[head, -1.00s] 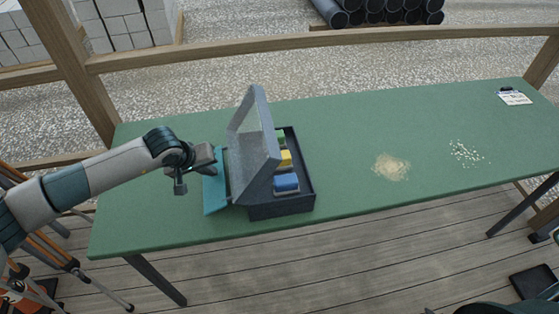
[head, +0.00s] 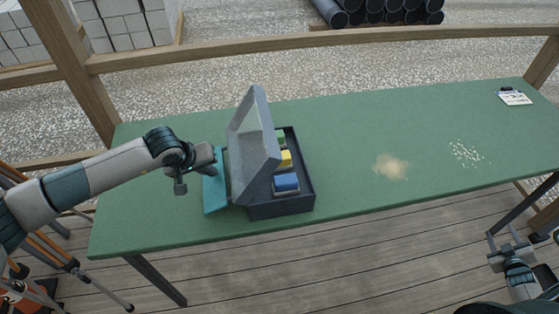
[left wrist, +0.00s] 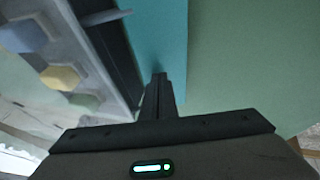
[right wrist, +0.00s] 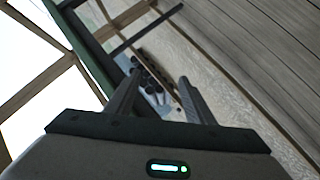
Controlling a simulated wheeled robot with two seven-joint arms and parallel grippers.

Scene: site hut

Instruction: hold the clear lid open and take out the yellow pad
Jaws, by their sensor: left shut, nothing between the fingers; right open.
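The dark box (head: 307,190) stands on the green table with its clear, grey-framed lid (head: 250,140) tilted up on the left side. The yellow pad (head: 286,159) lies inside, between a blue pad (head: 286,182) and a green pad (head: 280,137), partly covered by the lid's edge. My left gripper (head: 213,163) is shut and empty just left of the lid; whether it touches the lid I cannot tell. In the left wrist view its fingers (left wrist: 161,90) are together over a teal panel, with the yellow pad (left wrist: 61,78) blurred beyond. My right gripper (head: 505,240) is open and empty, low beyond the table's front edge.
The teal panel (head: 213,193) lies left of the box. Sandy powder (head: 391,167), pale crumbs (head: 465,153) and a white card (head: 514,97) lie on the right of the table (head: 350,130). The table between box and powder is clear. Wooden rails (head: 300,42) run behind.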

